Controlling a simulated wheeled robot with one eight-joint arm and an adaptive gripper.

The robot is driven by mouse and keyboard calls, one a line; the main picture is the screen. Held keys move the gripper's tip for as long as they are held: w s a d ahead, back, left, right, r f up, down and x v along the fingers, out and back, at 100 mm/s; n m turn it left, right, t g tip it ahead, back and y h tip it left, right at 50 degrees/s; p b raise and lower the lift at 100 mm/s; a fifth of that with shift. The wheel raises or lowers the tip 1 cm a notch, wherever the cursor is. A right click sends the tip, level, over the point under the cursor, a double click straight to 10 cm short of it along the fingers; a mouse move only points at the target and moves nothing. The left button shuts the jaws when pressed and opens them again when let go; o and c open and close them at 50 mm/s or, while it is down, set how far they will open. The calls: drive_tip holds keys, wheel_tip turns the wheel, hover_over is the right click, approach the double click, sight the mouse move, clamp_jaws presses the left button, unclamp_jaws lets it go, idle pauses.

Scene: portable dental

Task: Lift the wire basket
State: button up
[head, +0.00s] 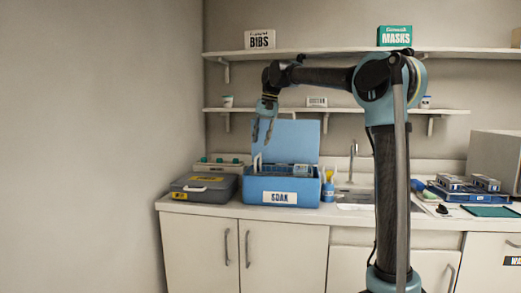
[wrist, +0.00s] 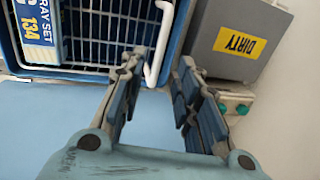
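The wire basket (wrist: 100,22) sits inside the blue SOAK box (head: 264,190), whose lid is open. The handle also shows at the box's left in the head view (head: 257,163). A blue-and-white tray set labelled 134 (wrist: 42,32) lies in the basket. My gripper (head: 263,133) hangs above the left part of the box, fingers down. In the wrist view my gripper (wrist: 160,62) is open and empty, with the handle appearing between its fingertips, apart from them.
A grey case labelled DIRTY (wrist: 233,42) stands left of the box in the head view (head: 203,187). The raised lid (head: 291,140) stands behind my gripper. A shelf (head: 350,110) runs behind.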

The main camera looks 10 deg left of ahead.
drive_tip(key=r, duration=0.3)
drive_tip(key=d+r, duration=0.1)
drive_tip(key=r, duration=0.2)
drive_tip(key=shift+d+r, duration=0.15)
drive_tip(key=shift+r, duration=0.15)
drive_tip(key=shift+d, duration=0.1)
drive_tip(key=s+d+f+t, duration=0.1)
drive_tip(key=s+d+f, duration=0.6)
drive_tip(key=d, duration=0.4)
drive_tip(key=s+d+f, duration=0.6)
drive_tip(key=d+f, duration=0.2)
drive_tip(key=d, duration=0.4)
drive_tip(key=s+d+f, duration=0.4)
drive_tip(key=s+f, duration=0.3)
drive_tip(key=f, duration=0.2)
drive_tip(key=s+d+f+h, duration=0.1)
drive_tip(key=s+d+f, duration=0.3)
drive_tip(key=f, duration=0.6)
drive_tip(key=s+d+f+t+h, duration=0.1)
drive_tip(key=s+d+f, duration=0.4)
drive_tip(key=s+f, duration=0.4)
drive_tip(key=shift+s+f, duration=0.3)
drive_tip(key=shift+f, duration=0.4)
drive_tip(key=shift+d, duration=0.1)
